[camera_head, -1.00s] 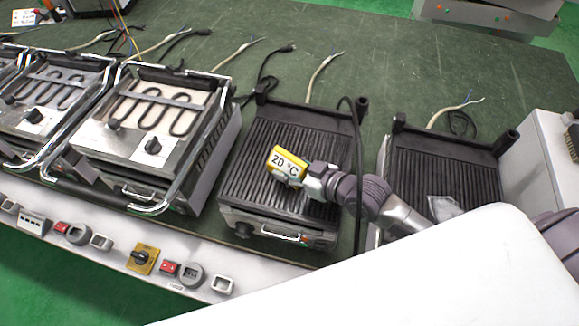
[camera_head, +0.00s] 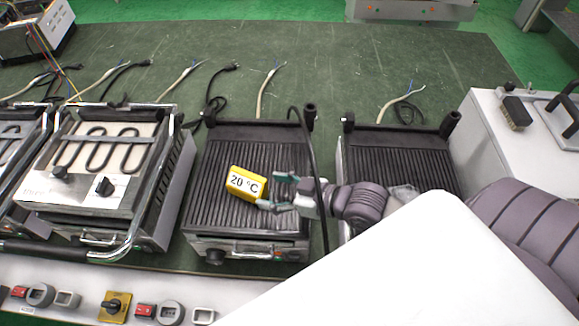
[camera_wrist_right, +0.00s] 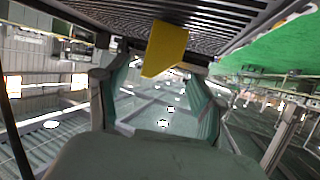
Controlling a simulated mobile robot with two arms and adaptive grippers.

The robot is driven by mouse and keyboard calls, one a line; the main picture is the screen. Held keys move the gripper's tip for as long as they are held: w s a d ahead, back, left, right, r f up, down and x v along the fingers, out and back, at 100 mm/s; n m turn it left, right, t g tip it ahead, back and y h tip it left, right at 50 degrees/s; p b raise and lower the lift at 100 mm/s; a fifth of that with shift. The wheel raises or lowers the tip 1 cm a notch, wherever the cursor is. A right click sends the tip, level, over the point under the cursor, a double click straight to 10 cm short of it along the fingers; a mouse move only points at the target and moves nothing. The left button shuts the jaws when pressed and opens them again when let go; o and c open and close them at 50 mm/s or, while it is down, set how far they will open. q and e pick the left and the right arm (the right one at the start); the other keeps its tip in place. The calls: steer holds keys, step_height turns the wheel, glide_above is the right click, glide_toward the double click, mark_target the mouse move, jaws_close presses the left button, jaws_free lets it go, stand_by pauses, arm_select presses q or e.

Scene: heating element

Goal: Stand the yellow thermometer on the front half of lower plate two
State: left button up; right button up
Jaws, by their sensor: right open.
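The yellow thermometer (camera_head: 246,183), a small block marked "20 °C", is on the dark ribbed lower plate (camera_head: 262,150) of the left of two open grills. It looks upright, a little in front of the plate's middle. My right gripper (camera_head: 279,192) is open just to the right of the thermometer, its fingertips close to it; I cannot tell whether they touch. In the right wrist view, which looks upside down, the thermometer (camera_wrist_right: 165,48) is ahead of the spread fingers (camera_wrist_right: 160,100), against the ribbed plate. My left gripper is not in view.
A second ribbed plate (camera_head: 405,160) is to the right. Grills with exposed heating coils (camera_head: 107,148) stand at left. The green tabletop behind is mostly clear apart from cables.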

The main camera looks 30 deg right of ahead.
steer(key=shift+v, duration=2.45)
steer(key=shift+a+f, duration=0.1)
